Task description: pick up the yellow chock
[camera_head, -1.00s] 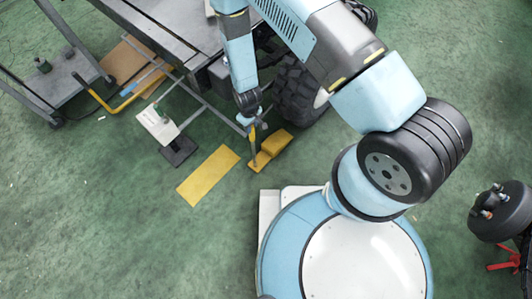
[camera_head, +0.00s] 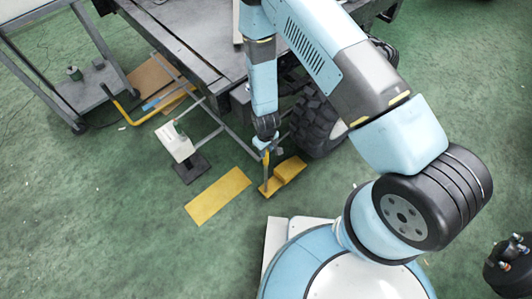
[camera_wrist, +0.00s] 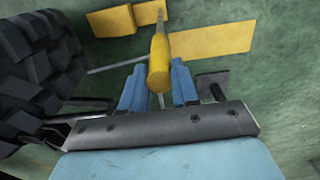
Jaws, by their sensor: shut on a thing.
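The yellow chock (camera_head: 288,170) is a stepped wedge on or very near the green floor, beside the black tyre. In the wrist view the chock (camera_wrist: 110,22) shows at the top, beyond my fingers. A yellow handle (camera_wrist: 158,65) with a thin grey tip reaches from the chock's end back between my fingers. My gripper (camera_head: 267,148) is above that end of the chock, pointing down. Its two blue fingers (camera_wrist: 158,82) flank the handle and are shut on it. I cannot tell whether the chock's underside touches the floor.
The big tyre (camera_head: 318,122) stands close to the chock, under a grey vehicle frame (camera_head: 180,45). A flat yellow floor patch (camera_head: 217,196) lies to the left. Open floor lies at lower left.

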